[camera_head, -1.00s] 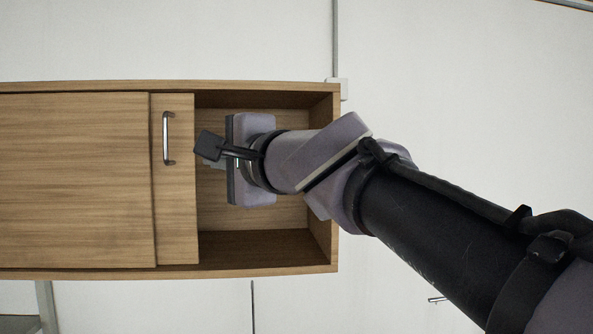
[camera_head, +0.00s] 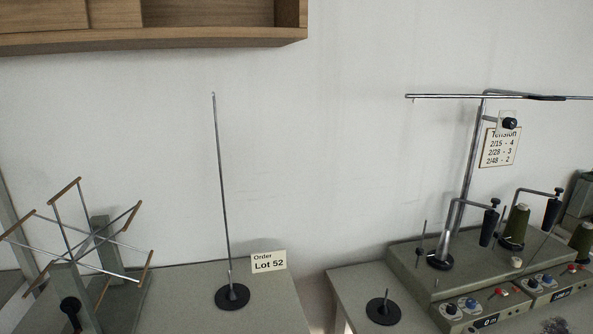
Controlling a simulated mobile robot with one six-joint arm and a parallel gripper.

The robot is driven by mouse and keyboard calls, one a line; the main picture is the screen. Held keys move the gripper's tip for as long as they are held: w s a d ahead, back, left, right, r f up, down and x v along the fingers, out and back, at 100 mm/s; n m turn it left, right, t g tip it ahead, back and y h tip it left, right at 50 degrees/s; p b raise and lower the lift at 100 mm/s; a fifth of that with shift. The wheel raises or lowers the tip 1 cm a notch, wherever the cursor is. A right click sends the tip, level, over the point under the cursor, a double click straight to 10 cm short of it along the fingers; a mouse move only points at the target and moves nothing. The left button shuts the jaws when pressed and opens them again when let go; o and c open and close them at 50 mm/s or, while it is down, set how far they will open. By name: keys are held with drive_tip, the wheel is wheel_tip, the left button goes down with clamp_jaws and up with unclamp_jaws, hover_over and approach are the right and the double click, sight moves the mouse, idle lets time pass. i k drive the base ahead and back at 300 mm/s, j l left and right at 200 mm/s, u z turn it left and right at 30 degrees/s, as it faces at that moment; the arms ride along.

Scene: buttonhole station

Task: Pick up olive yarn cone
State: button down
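An olive yarn cone (camera_head: 516,226) stands upright on a black disc on top of the grey machine at the right. A second dark olive-green cone (camera_head: 582,238) stands at the right edge of the picture, partly cut off. I cannot tell from this frame whether the two differ in colour. My gripper is not in view.
The grey machine (camera_head: 418,262) carries knobs, tensioners and a tall metal post. A bare spindle (camera_head: 384,308) stands left of it. A grey table (camera_head: 180,290) holds a thin rod on a black base (camera_head: 232,297), an order card (camera_head: 268,262) and a yarn winder (camera_head: 95,250). A wooden cabinet (camera_head: 150,40) hangs above.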

sight(517, 224)
drive_tip(key=u, duration=1.3)
drive_tip(key=z, duration=2.55)
drive_tip(key=i+l, duration=0.25)
drive_tip(key=i, duration=0.25)
drive_tip(key=i+l+z, duration=0.15)
drive_tip(key=i, duration=0.3)
drive_tip(key=i+l, duration=0.3)
drive_tip(key=i, duration=0.2)
drive_tip(key=i+l+z, duration=0.15)
drive_tip(key=i, duration=0.3)
